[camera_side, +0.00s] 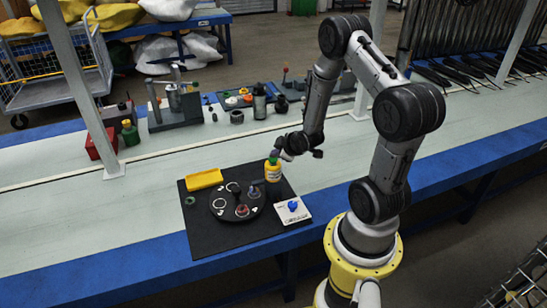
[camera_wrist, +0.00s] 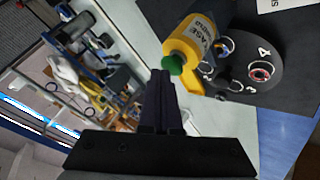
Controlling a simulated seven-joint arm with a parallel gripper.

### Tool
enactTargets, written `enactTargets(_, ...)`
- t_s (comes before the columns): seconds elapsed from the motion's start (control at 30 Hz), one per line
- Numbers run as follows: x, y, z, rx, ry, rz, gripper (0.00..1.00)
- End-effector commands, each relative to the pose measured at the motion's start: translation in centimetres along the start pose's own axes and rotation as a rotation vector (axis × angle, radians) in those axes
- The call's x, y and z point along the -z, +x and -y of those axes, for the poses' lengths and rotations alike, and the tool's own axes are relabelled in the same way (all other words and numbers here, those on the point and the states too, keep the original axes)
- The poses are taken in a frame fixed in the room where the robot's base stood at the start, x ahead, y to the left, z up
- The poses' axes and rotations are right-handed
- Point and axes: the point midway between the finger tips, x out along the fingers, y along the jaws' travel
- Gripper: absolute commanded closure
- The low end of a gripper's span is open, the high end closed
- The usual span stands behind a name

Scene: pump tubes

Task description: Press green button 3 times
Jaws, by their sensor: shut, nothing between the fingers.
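A yellow bottle-shaped container (camera_side: 273,174) with a printed label stands at the back right of the black mat. It also shows in the wrist view (camera_wrist: 196,43). Its round green top (camera_wrist: 173,65), the green button-like part I see close up, faces my gripper; it shows small in the side view (camera_side: 273,160). My gripper (camera_wrist: 163,76) is shut and empty. In the wrist view its fingertips appear right beside the green top. In the side view my gripper (camera_side: 281,148) is just above the bottle. I cannot tell whether it touches the green top.
A round black disc (camera_side: 223,215) with numbered spots and small parts lies on the black mat (camera_side: 225,240). A yellow tray (camera_side: 204,179) is behind it. A white plate with a blue knob (camera_side: 293,205) is at the right. A small green ring (camera_side: 190,200) lies at left.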

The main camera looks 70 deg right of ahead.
Motion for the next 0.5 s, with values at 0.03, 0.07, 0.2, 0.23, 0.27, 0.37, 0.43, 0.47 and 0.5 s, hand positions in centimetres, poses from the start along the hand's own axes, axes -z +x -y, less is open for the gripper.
enactTargets(0.03,0.05,-0.18,-0.07,0.001,0.001,0.001,1.0)
enactTargets(0.07,0.08,-0.24,-0.1,0.001,0.001,0.002,1.0)
enactTargets(0.2,0.1,-0.31,-0.11,0.003,0.001,0.003,1.0)
enactTargets(0.23,0.11,-0.31,-0.11,0.002,0.001,0.002,1.0)
enactTargets(0.27,0.12,-0.31,-0.12,0.002,0.001,0.002,1.0)
enactTargets(0.37,0.18,-0.34,-0.18,0.001,0.0,0.001,1.0)
enactTargets(0.43,0.35,-0.54,-0.36,0.001,0.0,0.001,1.0)
enactTargets(0.47,0.48,-0.68,-0.49,0.0,0.001,0.0,1.0)
enactTargets(0.5,0.7,-0.92,-0.71,-0.001,0.001,-0.001,1.0)
